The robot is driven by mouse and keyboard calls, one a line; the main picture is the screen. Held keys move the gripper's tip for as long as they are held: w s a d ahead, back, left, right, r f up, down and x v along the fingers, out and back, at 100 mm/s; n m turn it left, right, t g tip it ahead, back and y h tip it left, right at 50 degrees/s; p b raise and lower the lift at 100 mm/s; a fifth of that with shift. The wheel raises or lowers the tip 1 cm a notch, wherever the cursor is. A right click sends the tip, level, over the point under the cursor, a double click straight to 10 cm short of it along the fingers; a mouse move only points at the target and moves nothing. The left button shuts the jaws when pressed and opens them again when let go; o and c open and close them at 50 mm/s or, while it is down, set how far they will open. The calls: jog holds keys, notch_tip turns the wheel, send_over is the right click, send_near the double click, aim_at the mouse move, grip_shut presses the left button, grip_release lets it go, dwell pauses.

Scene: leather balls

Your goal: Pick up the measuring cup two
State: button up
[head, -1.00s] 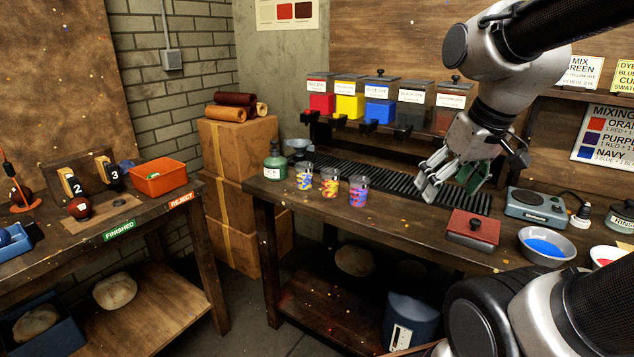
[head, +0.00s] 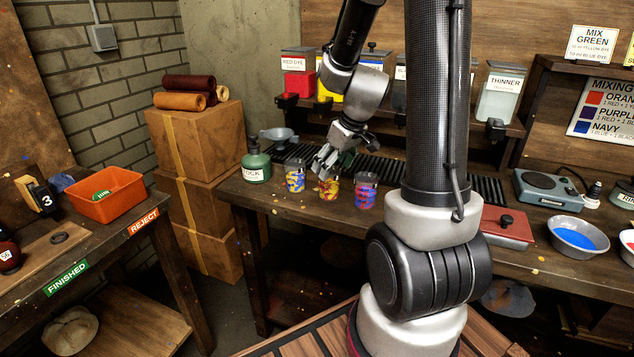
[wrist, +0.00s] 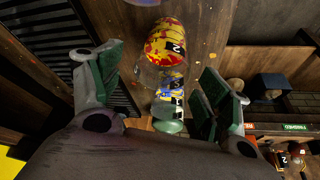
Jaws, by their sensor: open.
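Measuring cup two (head: 329,186) is red and yellow and stands upright as the middle of three patterned cups on the workbench. In the wrist view cup two (wrist: 168,42) shows a dark label with a 2. My gripper (head: 325,160) is just above and behind the cups, near cup two. In the wrist view my gripper (wrist: 160,68) has its green-padded fingers wide apart and empty, with cup two beyond the fingertips. The blue and yellow cup (head: 295,177), marked 1 in the wrist view (wrist: 171,88), stands left. A purple and red cup (head: 366,190) stands right.
A green bottle (head: 257,163) stands left of the cups. A slotted black rack (head: 400,170) and dye dispensers (head: 298,77) lie behind. A red-lidded box (head: 506,226) and a blue dye bowl (head: 578,238) are to the right. Bare bench shows in front of the cups.

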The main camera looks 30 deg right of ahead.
jog(key=x, duration=0.7)
jog(key=shift+s+a+f, duration=0.1)
jog(key=c, duration=1.1)
